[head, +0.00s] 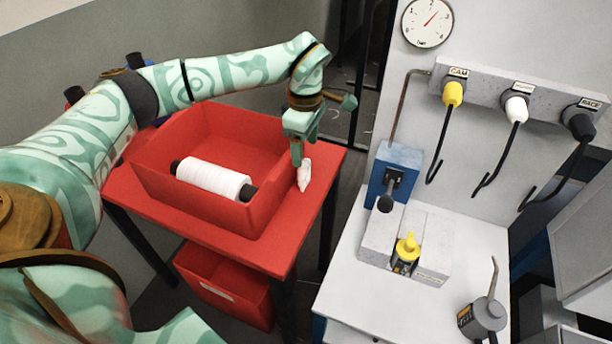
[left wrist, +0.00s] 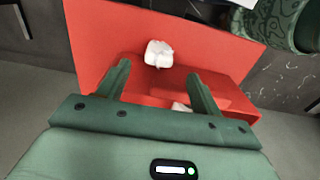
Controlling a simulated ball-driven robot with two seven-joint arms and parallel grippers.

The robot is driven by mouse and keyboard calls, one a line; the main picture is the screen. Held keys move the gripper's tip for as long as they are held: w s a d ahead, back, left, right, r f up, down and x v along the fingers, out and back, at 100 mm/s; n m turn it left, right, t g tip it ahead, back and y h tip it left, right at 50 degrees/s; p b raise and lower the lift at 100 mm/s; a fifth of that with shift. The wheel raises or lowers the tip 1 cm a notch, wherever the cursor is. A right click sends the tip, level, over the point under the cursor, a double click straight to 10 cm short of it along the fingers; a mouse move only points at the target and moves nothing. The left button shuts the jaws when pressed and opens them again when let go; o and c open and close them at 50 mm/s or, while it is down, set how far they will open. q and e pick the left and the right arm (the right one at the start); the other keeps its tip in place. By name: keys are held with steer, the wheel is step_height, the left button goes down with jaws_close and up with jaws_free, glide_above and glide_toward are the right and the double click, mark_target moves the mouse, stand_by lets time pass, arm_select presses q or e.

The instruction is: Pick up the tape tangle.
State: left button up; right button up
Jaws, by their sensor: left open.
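A small crumpled white tape tangle (head: 304,174) lies on the right part of the red table (head: 325,172), just outside the red bin. It also shows in the left wrist view (left wrist: 158,53), just beyond and between my fingertips. My left gripper (head: 297,160) points down right beside the tangle and partly overlaps it in the head view. In the left wrist view its two fingers (left wrist: 159,72) are apart with nothing clearly held between them. Whether they touch the tangle I cannot tell. My right gripper is not in view.
The red bin (head: 262,219) holds a white spool (head: 213,179) with dark ends, close to my left gripper. A second red bin (head: 225,300) is below the table. A white bench (head: 345,295) with a blue lever box (head: 398,160) and an oil can (head: 482,315) stands to the right.

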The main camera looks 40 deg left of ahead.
mark_target(304, 163)
arm_select(q)
steer(key=f+b, duration=0.1)
steer(key=f, duration=0.1)
steer(key=f+b, duration=0.1)
steer(key=f, duration=0.2)
steer(key=shift+w+a, duration=0.1)
steer(key=shift+a, duration=0.1)
steer(key=shift+r, duration=0.15)
steer(key=c, duration=1.3)
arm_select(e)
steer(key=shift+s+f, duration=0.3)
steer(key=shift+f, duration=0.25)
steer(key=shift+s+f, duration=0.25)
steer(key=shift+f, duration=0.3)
arm_select(q)
steer(key=shift+r, duration=0.1)
